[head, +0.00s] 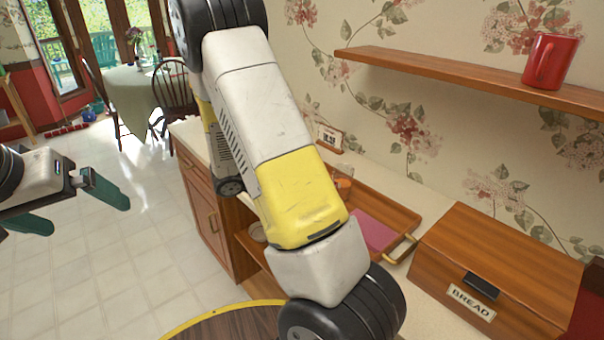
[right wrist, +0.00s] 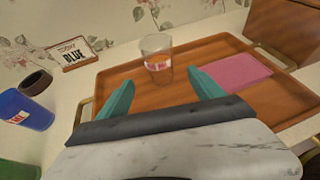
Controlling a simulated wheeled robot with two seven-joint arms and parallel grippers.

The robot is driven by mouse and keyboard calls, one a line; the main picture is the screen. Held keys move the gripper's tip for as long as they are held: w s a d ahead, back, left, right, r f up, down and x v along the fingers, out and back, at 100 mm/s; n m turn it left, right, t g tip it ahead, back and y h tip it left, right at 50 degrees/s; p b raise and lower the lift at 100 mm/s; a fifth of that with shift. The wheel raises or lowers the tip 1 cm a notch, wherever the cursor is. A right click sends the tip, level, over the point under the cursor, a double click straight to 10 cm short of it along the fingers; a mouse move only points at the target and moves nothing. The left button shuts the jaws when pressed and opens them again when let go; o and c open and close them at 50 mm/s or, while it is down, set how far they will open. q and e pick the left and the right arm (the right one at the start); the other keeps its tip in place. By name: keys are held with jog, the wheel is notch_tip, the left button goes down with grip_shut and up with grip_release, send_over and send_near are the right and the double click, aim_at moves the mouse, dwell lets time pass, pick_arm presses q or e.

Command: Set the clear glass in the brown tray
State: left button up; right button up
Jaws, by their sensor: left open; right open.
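The clear glass (right wrist: 155,48) stands upright in the right wrist view, its base against the wood of the brown tray (right wrist: 215,52), near the tray's far edge. My right gripper (right wrist: 160,78) is open and empty; its teal fingers are apart, and the glass shows beyond and between their tips, not gripped. In the head view the tray (head: 392,207) is partly hidden behind my right arm, which also hides my right gripper; I cannot make out the glass clearly there. My left gripper (head: 78,203) is open and empty over the floor at the left.
A pink napkin (right wrist: 234,75) lies in the tray. A blue labelled cup (right wrist: 24,110), a dark round item (right wrist: 37,80) and a small sign (right wrist: 74,52) are left of the tray. The bread box (head: 490,268) stands right of it. A shelf (head: 455,78) holds a red mug (head: 550,61).

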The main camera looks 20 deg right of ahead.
jog(key=shift+s+a+r, duration=0.1)
jog(key=shift+a+r, duration=0.05)
jog(key=shift+a, duration=0.1)
jog(key=s+a+r+m+t+y, duration=0.5)
jog(key=s+a+r+m+y, duration=1)
jog(key=s+a+r+m, duration=0.1)
notch_tip(320, 180, up, 3)
jog(key=a+m, duration=0.1)
jog(key=m, duration=0.1)
jog(key=shift+s+a+f+m+y, duration=0.2)
jog(key=shift+s+a+m+y, duration=0.1)
jog(key=shift+m, duration=0.1)
jog(key=shift+d, duration=0.1)
